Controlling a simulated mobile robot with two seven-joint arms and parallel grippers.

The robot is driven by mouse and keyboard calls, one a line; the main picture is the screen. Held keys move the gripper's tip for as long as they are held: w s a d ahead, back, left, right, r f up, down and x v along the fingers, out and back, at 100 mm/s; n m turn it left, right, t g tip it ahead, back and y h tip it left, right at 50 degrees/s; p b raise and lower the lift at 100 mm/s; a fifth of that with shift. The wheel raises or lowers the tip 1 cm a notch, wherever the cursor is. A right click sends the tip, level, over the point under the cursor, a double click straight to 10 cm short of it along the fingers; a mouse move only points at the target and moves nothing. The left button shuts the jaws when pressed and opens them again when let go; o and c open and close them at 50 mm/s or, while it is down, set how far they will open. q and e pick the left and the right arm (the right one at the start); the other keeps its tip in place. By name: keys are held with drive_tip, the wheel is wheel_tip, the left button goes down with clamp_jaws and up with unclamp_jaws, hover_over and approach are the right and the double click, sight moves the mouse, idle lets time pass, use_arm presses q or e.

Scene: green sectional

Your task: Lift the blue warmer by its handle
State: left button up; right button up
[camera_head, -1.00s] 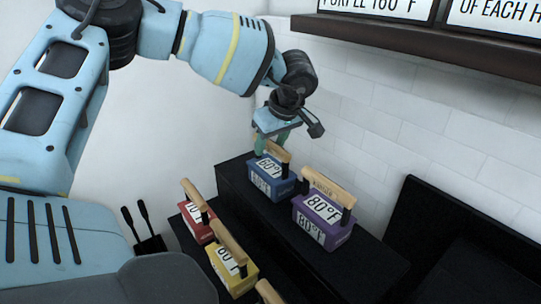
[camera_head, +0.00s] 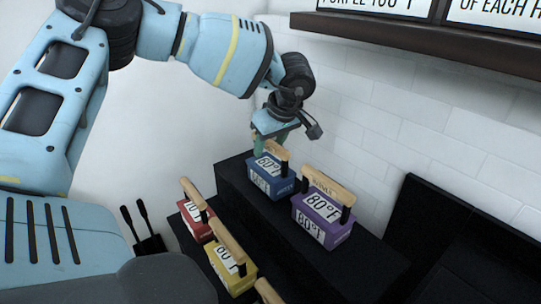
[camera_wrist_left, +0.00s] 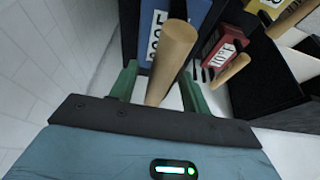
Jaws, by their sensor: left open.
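The blue warmer (camera_head: 268,180) has a wooden handle and a white label, and stands on the upper level of a black stand. My left gripper (camera_head: 268,145) is open at the far-left end of its handle. In the left wrist view the blue warmer (camera_wrist_left: 192,12) is at the top, and its wooden handle (camera_wrist_left: 172,55) points toward me. The green fingers (camera_wrist_left: 158,88) stand one on each side of the handle's near end, with gaps on both sides. My right gripper is not in view.
A purple warmer (camera_head: 323,220) stands right beside the blue one. A red warmer (camera_head: 195,221) and a yellow warmer (camera_head: 232,270) stand on the lower level, with another wooden handle (camera_head: 267,292) at the bottom edge. A dark shelf (camera_head: 420,45) juts from the tiled wall above.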

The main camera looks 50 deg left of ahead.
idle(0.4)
use_arm(q)
clamp_jaws()
idle(1.0)
